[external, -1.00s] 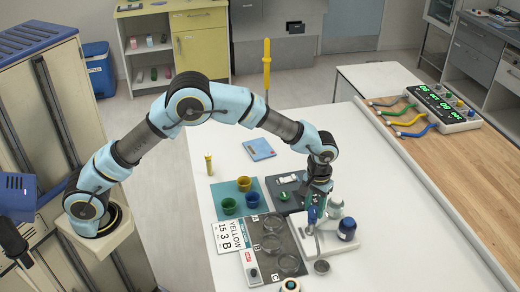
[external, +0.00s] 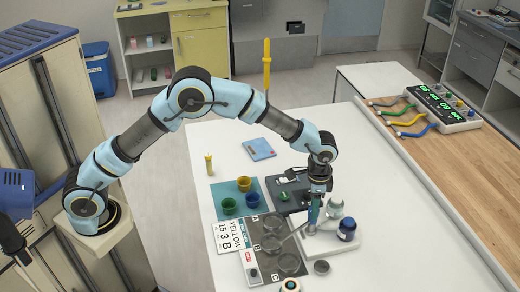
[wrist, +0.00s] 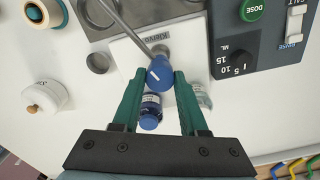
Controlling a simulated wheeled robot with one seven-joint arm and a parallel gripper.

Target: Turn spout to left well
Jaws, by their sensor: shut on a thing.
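The spout (wrist: 133,28) is a thin metal tube with a blue knob (wrist: 159,73) over its pivot, on a white base (wrist: 125,55). My gripper (wrist: 158,76) is shut on the blue knob, one green finger on each side. The spout runs up and left from the knob in the wrist view. In the external view the spout (external: 294,234) slants left from beneath my gripper (external: 314,219), over the dark plate of round wells (external: 258,257) marked A, B and C. I cannot tell exactly which well its tip is over.
A blue-capped jar (external: 347,230) and a pale bottle (external: 335,208) stand close right of my gripper. A dark dosing panel (external: 284,203) and coloured cups on a teal mat (external: 217,188) lie behind and left.

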